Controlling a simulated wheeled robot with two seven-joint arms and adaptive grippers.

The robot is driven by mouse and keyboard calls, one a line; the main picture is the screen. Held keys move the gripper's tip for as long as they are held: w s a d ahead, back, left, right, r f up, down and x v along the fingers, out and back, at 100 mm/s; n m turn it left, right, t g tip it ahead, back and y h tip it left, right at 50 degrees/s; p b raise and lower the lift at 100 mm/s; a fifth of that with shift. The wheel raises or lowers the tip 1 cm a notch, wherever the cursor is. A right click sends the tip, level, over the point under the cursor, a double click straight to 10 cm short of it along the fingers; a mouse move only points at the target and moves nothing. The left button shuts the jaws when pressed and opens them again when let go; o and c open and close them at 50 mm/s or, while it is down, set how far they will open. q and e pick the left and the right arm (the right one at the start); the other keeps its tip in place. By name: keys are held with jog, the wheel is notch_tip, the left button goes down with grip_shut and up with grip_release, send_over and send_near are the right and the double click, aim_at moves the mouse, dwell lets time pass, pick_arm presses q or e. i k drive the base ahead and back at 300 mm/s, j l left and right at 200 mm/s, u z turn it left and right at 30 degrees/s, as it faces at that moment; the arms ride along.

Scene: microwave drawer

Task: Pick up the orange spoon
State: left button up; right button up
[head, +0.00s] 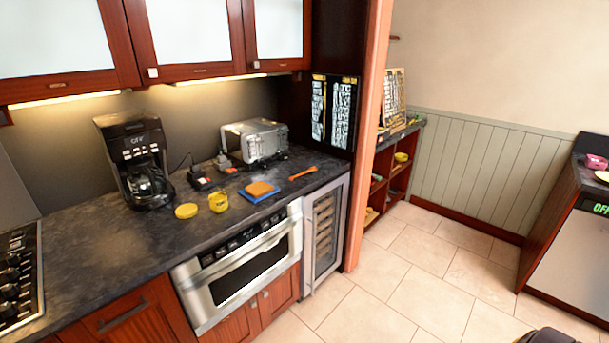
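The orange spoon (303,173) lies on the dark stone counter (110,255), near its right end, in front of the dark side wall. To its left are an orange sponge-like block and a blue flat piece, with a short gap between. Nothing covers the spoon. Neither of my grippers is in view, and none is near the spoon.
A toaster (255,140) stands behind the spoon and a coffee maker (135,160) farther left. A yellow cup (218,201) and a yellow disc (187,211) sit on the counter. The microwave drawer (245,265) below is shut. The tiled floor (390,290) is open.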

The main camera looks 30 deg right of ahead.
aim_at(311, 169)
jog(key=i+l+u, duration=0.25)
jog(key=l+u, duration=0.25)
jog(key=l, duration=0.6)
jog(key=l+u, duration=0.5)
jog(key=l, duration=0.6)
